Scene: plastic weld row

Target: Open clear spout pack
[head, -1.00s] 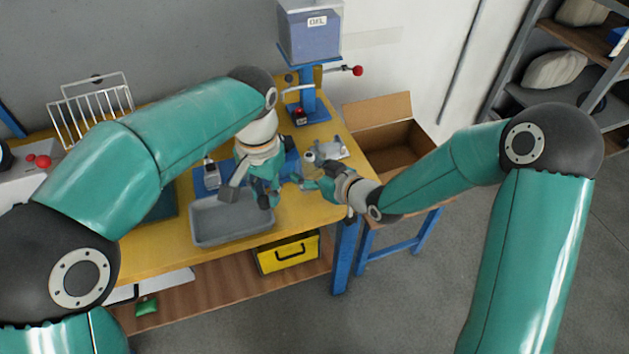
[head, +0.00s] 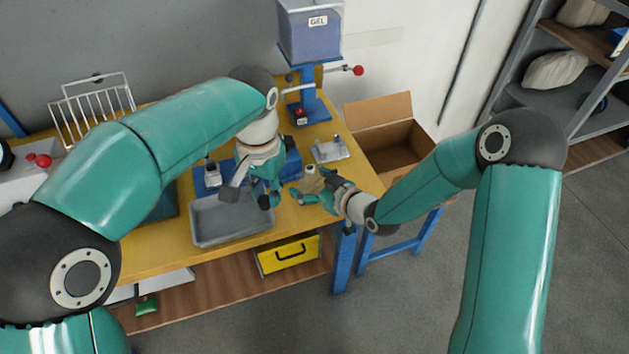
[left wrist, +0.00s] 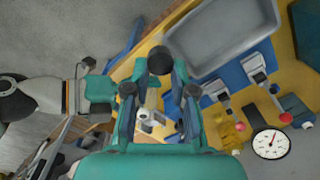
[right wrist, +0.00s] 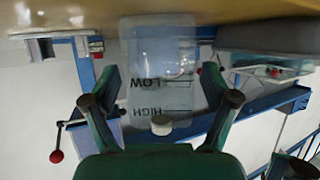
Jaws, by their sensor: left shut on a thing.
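The clear spout pack (right wrist: 160,60) is a see-through pouch with LOW and HIGH marks and a white cap (right wrist: 162,125). What the knob belongs to is hidden.
A grey tray (head: 232,241) lies in front of my left gripper. A metal fixture (head: 330,156) stands behind the pack, beside an open cardboard box (head: 364,152). The GEL dispenser (head: 311,45) stands at the back.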

